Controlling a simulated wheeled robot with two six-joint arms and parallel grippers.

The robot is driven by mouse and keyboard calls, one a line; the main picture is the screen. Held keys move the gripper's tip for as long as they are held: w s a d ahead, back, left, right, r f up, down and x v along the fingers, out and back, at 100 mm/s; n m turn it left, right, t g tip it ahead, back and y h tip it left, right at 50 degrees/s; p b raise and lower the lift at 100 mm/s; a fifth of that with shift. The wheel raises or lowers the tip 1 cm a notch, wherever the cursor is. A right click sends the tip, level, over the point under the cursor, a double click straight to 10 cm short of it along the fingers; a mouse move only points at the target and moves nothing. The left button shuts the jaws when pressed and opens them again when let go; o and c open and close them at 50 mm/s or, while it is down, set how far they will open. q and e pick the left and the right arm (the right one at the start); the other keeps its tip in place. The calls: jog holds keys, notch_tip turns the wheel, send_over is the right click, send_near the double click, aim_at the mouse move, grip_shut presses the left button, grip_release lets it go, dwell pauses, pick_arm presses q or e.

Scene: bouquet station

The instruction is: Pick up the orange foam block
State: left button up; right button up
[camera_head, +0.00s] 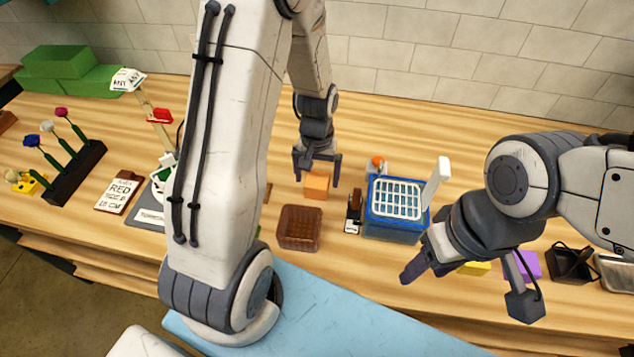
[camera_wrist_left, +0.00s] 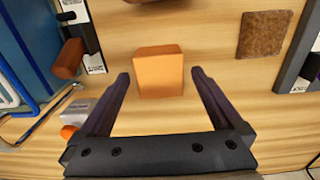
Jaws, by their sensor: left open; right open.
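The orange foam block (camera_head: 316,186) sits on the wooden bench, behind the brown bin. In the left wrist view the orange foam block (camera_wrist_left: 159,72) lies ahead of the two fingers, roughly centred between their lines. My left gripper (camera_head: 317,170) is open and empty just behind and above the block; its fingers (camera_wrist_left: 162,85) are spread on either side in the left wrist view. I cannot tell the exact height gap. My right gripper (camera_head: 465,290) is open and empty, over the right part of the bench near the front.
A brown bin (camera_head: 299,228) stands in front of the block. A blue crate with a white grid (camera_head: 396,198) and a small dark-and-white item (camera_head: 353,212) stand to its right. A flat brown square (camera_wrist_left: 265,34) shows in the left wrist view. The bench behind the block is clear.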

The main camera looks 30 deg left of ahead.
pick_arm(q)
notch_tip(320, 180, down, 2)
jog(key=c, duration=1.4)
